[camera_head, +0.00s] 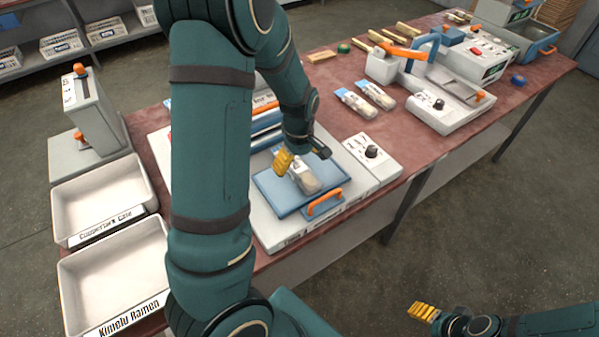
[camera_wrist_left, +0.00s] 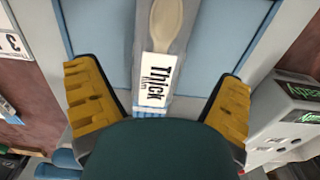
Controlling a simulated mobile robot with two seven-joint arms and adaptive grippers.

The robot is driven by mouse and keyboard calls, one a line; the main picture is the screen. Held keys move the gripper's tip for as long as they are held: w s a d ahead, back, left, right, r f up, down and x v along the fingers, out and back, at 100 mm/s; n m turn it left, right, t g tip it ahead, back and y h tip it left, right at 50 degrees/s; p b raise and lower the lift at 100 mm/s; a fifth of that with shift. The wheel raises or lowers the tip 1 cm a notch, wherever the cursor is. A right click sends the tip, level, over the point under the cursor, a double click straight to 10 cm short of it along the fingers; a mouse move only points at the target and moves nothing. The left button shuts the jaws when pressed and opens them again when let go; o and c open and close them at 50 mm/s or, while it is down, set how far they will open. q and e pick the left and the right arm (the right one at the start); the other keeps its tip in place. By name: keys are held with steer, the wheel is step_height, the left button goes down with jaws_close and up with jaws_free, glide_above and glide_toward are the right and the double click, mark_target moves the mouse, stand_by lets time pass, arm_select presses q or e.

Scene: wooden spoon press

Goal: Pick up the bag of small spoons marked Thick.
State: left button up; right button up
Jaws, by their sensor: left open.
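The bag marked Thick (camera_wrist_left: 166,40) is clear, with a pale wooden spoon and a white label reading "Thick" and smaller text. It lies on the blue plate (camera_head: 277,195) of the press, and shows in the head view (camera_head: 307,183) just below my left gripper (camera_head: 292,160). In the left wrist view my left gripper (camera_wrist_left: 158,98) is open, with one yellow finger on each side of the bag and gaps between. The bag's lower end is hidden by the gripper body. My right gripper (camera_head: 422,311) is at the bottom right, away from the table; its opening is unclear.
Two more bags (camera_head: 357,104) lie farther back on the table. An orange handle (camera_head: 324,202) stands at the plate's front edge, and a control box with a black knob (camera_head: 371,152) is right of it. White bins (camera_head: 105,205) are at left.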

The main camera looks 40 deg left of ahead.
mark_target(300, 168)
arm_select(q)
step_height(300, 168, down, 4)
steer(key=shift+w+f+b, duration=0.1)
steer(key=shift+w+b, duration=0.05)
steer(key=shift+b, duration=0.4)
steer(key=shift+c, duration=0.2)
steer(key=shift+r, duration=0.2)
steer(key=c, duration=1.1)
